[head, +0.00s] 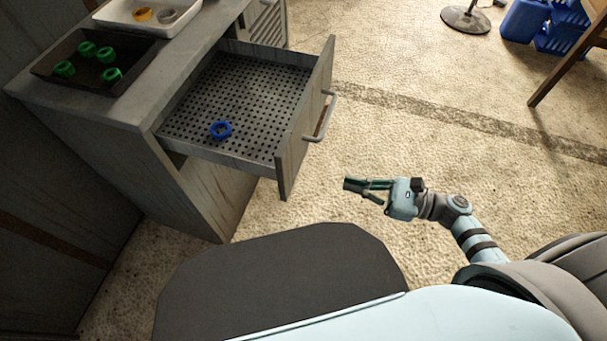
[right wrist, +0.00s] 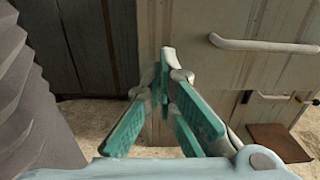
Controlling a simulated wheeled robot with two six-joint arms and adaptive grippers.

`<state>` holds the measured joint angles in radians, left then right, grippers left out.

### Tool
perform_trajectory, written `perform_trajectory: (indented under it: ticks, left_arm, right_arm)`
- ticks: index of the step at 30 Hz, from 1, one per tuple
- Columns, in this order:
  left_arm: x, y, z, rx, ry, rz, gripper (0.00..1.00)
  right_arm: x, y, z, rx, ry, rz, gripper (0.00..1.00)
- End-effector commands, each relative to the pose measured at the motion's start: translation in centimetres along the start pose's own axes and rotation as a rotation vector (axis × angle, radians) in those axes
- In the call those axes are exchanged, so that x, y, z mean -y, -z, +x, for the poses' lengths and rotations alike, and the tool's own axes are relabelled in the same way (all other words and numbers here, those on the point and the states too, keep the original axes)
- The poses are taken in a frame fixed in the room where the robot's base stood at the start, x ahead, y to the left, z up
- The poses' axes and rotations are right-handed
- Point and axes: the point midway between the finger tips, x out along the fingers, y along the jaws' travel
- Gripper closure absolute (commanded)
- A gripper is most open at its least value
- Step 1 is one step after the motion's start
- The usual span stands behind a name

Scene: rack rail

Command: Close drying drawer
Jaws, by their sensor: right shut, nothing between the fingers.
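The drying drawer (head: 240,95) is pulled out of the grey cabinet (head: 205,195) in the head view. It has a perforated floor, and one blue ring (head: 221,130) lies on it. Its front panel (head: 307,115) faces right and bears a metal bar handle (head: 322,117). My right gripper (head: 350,185) is shut and empty, to the right of and below the drawer front, apart from it. In the right wrist view the closed fingertips (right wrist: 167,60) point toward a wooden front with a pale handle (right wrist: 262,45). My left gripper is not in view.
On the cabinet top stand a dark tray (head: 45,72) with several green rings and a white tray (head: 120,24) with a yellow and a grey ring. Blue crates (head: 560,30) and a table leg (head: 560,75) are at the far right. The floor right of the drawer is clear.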

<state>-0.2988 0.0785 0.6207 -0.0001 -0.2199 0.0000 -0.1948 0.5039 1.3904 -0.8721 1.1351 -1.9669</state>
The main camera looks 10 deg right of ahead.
Motion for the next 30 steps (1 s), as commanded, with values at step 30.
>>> perform_trajectory:
  ticks: [30]
  left_arm:
    - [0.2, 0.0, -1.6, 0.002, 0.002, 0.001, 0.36]
  right_arm:
    - [0.2, -0.1, 11.9, 0.001, 0.006, 0.007, 1.00]
